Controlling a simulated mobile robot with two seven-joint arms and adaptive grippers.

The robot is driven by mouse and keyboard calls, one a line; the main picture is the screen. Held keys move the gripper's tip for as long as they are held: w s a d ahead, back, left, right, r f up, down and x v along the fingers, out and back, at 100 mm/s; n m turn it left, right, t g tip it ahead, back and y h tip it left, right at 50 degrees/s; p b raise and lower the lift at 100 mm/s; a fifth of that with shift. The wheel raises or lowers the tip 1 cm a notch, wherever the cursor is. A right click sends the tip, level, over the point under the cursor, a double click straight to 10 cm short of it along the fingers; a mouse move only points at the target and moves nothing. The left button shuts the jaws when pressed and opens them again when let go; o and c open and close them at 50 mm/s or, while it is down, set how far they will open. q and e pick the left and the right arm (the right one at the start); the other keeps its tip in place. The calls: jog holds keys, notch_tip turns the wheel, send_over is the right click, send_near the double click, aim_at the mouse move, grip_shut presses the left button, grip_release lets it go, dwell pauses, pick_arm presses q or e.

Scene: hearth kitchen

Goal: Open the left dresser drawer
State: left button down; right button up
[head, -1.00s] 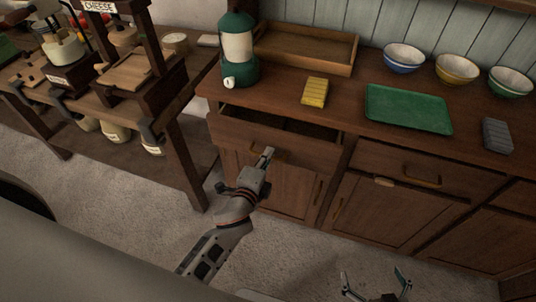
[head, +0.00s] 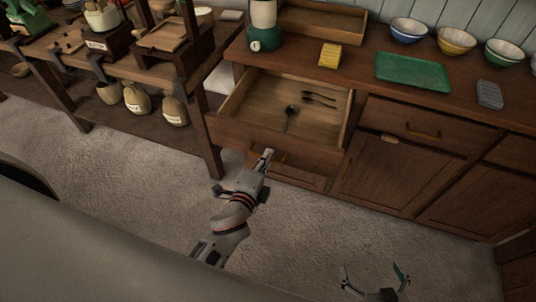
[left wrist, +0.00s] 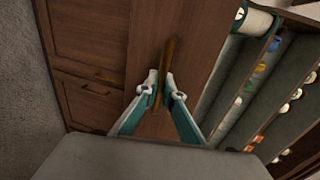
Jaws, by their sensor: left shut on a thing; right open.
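The left dresser drawer (head: 236,129) is pulled well out, and its inside is visible in the head view. Dark cutlery (head: 290,112) lies in it, a spoon-like piece and fork-like pieces. My left gripper (head: 266,156) is at the drawer's front, shut on the brass handle. In the left wrist view the handle (left wrist: 167,62) stands between the two fingers (left wrist: 161,92), against the brown drawer front (left wrist: 190,40). My right gripper (head: 376,281) is open and empty, low at the bottom of the head view, apart from the dresser.
A wooden stand with pots (head: 138,98) is at left. The floor in front (head: 330,235) is clear.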

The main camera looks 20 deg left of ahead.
pick_arm(q)
jog(key=shift+v, duration=0.85)
jog(key=shift+f, duration=0.2)
jog(key=c, duration=2.2)
grip_release()
jog(key=v, duration=0.7)
jog(key=shift+s+r, duration=0.1)
jog(key=shift+s, duration=0.15)
